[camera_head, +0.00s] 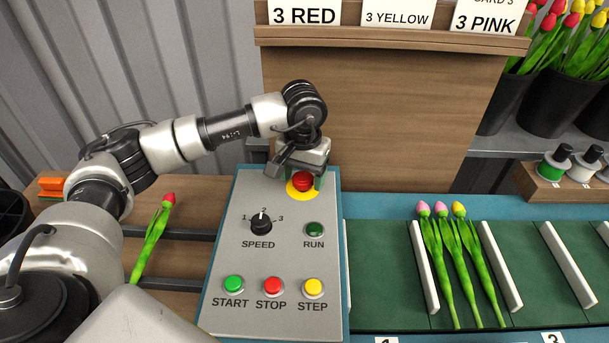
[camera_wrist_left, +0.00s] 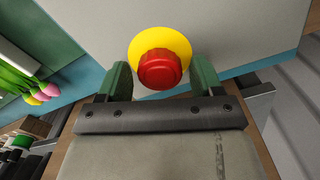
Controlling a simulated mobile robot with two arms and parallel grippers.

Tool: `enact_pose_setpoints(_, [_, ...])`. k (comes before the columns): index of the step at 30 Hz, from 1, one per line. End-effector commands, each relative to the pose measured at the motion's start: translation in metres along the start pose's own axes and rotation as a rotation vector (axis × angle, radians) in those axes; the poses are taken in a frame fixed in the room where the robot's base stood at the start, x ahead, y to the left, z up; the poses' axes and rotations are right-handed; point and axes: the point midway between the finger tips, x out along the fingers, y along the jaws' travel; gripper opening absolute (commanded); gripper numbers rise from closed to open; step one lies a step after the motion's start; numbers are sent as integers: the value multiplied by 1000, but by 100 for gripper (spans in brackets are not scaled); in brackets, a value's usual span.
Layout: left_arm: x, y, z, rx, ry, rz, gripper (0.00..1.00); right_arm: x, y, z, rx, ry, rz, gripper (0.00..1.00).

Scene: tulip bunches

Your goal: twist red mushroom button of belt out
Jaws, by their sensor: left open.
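The red mushroom button (camera_head: 303,181) sits on a yellow disc at the top right of the grey control panel (camera_head: 275,262). My left gripper (camera_head: 303,176) is at the panel's top edge, over the button. In the left wrist view the button (camera_wrist_left: 160,68) lies between the two green fingers of the left gripper (camera_wrist_left: 161,80), with a gap on each side. The fingers are open and hold nothing. Whether the fingertips touch the panel I cannot tell. My right gripper is not in view.
The panel also has a speed knob (camera_head: 261,222), a dark green RUN lamp (camera_head: 314,230) and START (camera_head: 234,284), STOP (camera_head: 272,286) and STEP (camera_head: 313,287) buttons. Right of it, a green belt (camera_head: 385,280) with white dividers carries three tulips (camera_head: 447,262). A wooden sign board (camera_head: 370,110) stands behind.

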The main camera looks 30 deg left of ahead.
Motion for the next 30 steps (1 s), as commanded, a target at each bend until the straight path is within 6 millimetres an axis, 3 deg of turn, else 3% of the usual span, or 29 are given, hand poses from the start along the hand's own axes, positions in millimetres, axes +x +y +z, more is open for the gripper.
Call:
enact_pose_setpoints(18, [-65, 0, 0, 0, 2, 0, 66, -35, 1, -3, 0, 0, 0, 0])
enact_pose_setpoints(30, [-68, 0, 0, 0, 1, 0, 66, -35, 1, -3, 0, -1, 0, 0])
